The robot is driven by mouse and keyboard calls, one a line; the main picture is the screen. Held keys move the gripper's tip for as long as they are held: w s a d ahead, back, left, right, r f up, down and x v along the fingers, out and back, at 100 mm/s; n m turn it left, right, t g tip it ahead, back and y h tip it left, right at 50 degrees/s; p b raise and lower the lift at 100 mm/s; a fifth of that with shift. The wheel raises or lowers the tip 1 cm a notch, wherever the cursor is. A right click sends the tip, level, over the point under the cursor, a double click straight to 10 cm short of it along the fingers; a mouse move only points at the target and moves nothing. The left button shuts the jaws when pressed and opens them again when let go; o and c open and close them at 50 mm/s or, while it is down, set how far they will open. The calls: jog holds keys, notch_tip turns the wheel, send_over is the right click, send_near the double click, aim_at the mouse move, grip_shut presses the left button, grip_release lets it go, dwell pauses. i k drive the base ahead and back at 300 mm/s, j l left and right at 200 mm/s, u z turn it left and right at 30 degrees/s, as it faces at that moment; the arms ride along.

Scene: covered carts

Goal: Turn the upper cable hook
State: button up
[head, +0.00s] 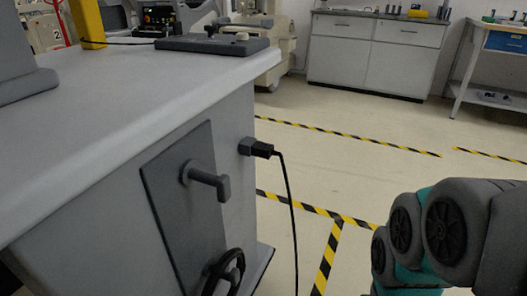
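No cable lies on the upper hook. My teal and dark grey arm links fill the lower right, apart from the hook. My gripper is out of the picture.
A black plug (257,148) sits in the cart's side, and its thin cable (291,205) hangs to the floor. A dark flat device (212,43) lies on the cart top. Open floor with yellow-black tape (329,250) lies right of the cart. Grey cabinets (372,55) stand behind.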

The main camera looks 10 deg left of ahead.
aim_at(190, 172)
jog(key=u, duration=1.2)
